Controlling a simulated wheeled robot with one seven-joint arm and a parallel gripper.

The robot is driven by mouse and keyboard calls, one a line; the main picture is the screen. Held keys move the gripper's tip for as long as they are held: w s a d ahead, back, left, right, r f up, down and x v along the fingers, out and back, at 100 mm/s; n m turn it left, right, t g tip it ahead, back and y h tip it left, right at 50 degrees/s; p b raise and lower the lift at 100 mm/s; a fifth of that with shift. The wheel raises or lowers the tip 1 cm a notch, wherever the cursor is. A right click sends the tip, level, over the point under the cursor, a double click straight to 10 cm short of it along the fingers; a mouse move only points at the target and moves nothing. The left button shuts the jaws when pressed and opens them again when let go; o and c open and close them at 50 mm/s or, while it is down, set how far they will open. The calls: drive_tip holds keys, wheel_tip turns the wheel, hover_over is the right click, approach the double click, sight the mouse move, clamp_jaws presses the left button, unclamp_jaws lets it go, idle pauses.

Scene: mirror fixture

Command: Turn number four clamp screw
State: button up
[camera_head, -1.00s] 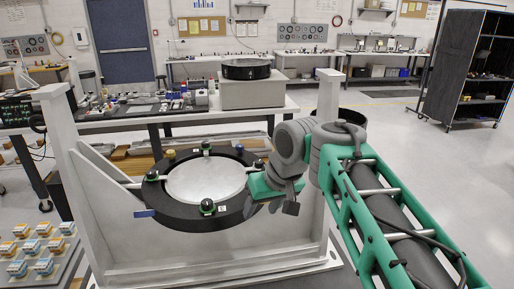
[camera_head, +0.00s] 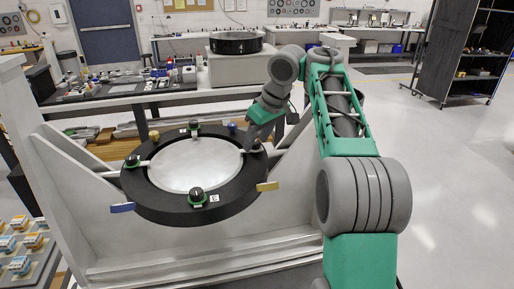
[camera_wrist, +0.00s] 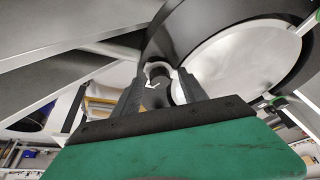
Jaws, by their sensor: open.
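The round pale mirror (camera_head: 195,165) lies in a black ring (camera_head: 150,207) carried by a grey frame. Dark clamp screw knobs with green collars sit on the ring: front (camera_head: 197,196), left (camera_head: 132,161) and back (camera_head: 195,127). I cannot read a number four on any of them. My gripper (camera_head: 250,145) is at the ring's right side, over a clamp screw there that it partly hides. In the wrist view, my gripper (camera_wrist: 160,82) is open, its dark fingers on either side of a dark knob (camera_wrist: 158,74) with a white mark. Contact cannot be told.
Blue (camera_head: 122,208) and yellow (camera_head: 267,186) tabs stick out from the ring. The frame's left upright (camera_head: 35,150) stands close by. A bench (camera_head: 110,105) with small parts is behind. A tray of small blocks (camera_head: 20,245) lies at lower left. The right floor is clear.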

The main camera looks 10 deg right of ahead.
drive_tip(key=shift+c, duration=0.4)
clamp_jaws()
